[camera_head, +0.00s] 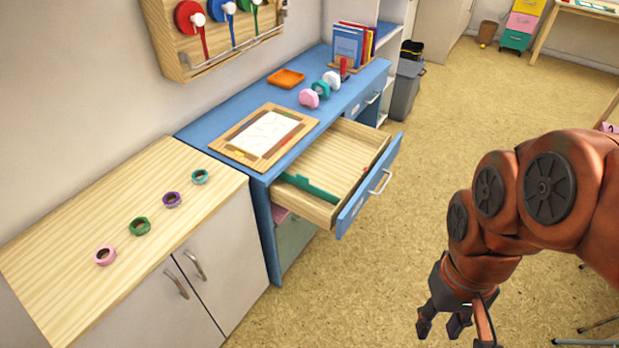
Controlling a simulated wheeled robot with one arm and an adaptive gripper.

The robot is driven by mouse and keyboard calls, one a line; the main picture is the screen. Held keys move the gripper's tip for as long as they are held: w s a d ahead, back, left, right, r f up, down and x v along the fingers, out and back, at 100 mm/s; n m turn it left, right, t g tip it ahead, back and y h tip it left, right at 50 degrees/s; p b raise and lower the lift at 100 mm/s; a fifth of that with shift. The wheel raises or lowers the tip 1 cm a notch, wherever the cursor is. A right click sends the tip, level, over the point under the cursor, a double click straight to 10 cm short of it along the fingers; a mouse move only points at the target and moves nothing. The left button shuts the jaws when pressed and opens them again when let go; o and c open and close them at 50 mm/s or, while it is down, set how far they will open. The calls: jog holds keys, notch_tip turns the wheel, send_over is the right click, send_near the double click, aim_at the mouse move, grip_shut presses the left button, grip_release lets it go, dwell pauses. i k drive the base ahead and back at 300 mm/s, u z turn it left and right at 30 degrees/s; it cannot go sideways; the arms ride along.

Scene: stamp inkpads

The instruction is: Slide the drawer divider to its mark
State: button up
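The open drawer (333,165) of the blue desk sticks out over the floor, with a pale wood interior and a blue front. A green divider (309,188) lies inside it near the left wall. A small red mark (364,169) shows on the right part of the drawer, near the blue front. My gripper (440,327) hangs at the lower right, well apart from the drawer, with dark fingers that look spread and nothing seen between them. One finger is partly overlapped by the arm.
A wooden cabinet (75,220) with several rolls stands at left. Open floor (350,285) lies between the drawer and my arm.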

aim_at(300, 182)
jog(key=z, duration=0.85)
jog(key=i, duration=0.35)
jog(key=u, duration=2.9)
